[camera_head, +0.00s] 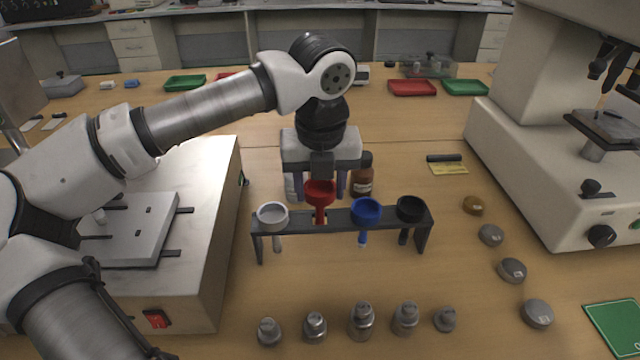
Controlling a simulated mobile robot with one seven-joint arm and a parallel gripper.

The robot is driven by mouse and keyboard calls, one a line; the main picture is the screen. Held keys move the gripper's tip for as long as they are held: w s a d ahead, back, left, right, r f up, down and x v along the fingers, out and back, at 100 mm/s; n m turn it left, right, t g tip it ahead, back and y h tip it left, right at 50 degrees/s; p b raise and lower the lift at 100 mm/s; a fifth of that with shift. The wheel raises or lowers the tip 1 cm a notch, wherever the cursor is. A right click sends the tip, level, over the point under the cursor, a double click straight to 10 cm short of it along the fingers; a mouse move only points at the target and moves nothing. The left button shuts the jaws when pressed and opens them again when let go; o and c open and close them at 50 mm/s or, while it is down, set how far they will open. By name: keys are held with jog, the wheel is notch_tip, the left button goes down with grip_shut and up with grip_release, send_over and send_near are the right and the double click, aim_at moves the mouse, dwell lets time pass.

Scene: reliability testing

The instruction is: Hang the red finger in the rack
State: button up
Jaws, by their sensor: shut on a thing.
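The red finger (320,193) is a red funnel-like piece with a wide cup and a narrow stem. My gripper (321,188) points down, its two fingers on either side of the red cup, shut on it. The dark rack (340,220) stands on the table below. The red cup is over the rack's second position from the left, higher than the neighbouring cups. Its stem overlaps the rack bar; I cannot tell how far it is in the slot.
The rack also holds a white cup (272,215), a blue cup (366,211) and a black cup (410,208). A brown bottle (363,178) stands close behind the rack. Several metal weights (362,322) stand in front. A microscope (550,150) is at right, a metal-topped box (180,240) at left.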

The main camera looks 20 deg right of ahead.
aim_at(320, 195)
jog(key=shift+f+b, duration=1.35)
jog(key=shift+f, duration=0.05)
jog(key=shift+f, duration=0.15)
jog(key=shift+f+b, duration=0.55)
jog(key=shift+b, duration=0.15)
jog(key=o, duration=1.7)
jog(key=shift+c, duration=0.2)
jog(key=shift+r, duration=0.2)
